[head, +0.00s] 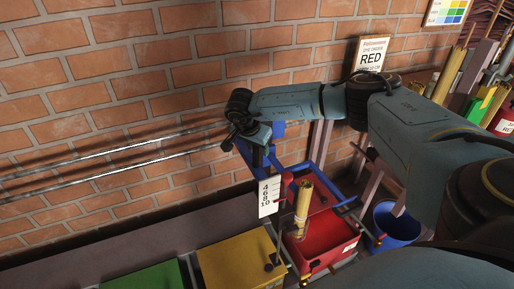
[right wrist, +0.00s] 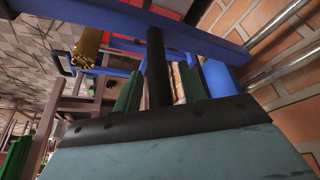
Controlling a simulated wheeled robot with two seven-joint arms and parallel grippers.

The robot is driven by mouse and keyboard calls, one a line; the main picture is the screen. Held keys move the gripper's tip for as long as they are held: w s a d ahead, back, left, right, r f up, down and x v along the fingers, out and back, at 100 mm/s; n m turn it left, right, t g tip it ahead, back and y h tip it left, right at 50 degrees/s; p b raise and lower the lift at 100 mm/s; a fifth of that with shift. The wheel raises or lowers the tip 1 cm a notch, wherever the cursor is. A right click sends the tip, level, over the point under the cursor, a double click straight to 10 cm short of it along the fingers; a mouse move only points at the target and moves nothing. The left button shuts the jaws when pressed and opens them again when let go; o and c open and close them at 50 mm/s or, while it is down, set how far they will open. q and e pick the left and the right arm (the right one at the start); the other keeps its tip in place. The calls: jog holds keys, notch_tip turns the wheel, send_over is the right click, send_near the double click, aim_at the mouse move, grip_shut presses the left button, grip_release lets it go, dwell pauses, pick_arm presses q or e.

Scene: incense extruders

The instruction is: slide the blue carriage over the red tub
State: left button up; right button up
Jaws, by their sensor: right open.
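The blue carriage (head: 278,129) hangs at the right end of the two metal rails, and its frame reaches out around the back of the red tub (head: 332,232). A bundle of tan sticks (head: 303,205) stands upright above the tub. My right gripper (head: 256,152) is at the carriage's back left part. In the right wrist view its green fingers (right wrist: 158,88) are apart, with a black bar (right wrist: 155,60) between them and the carriage's blue beam (right wrist: 185,38) beyond. I cannot tell whether the fingers touch the bar. My left gripper is not in view.
A yellow tub (head: 235,262) and a green tub (head: 145,277) stand left of the red one. A blue bucket (head: 396,225) is at its right. A number card (head: 268,198) hangs by the sticks.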

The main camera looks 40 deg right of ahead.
jog(key=shift+c, duration=0.3)
grip_shut()
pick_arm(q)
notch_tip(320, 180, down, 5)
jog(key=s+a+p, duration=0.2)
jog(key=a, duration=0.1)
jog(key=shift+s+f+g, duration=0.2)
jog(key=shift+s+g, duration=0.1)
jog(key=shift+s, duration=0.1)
pick_arm(e)
jog(key=s+d, duration=0.4)
jog(key=d, duration=0.9)
jog(key=shift+s+d, duration=0.15)
jog(key=shift+d, duration=0.25)
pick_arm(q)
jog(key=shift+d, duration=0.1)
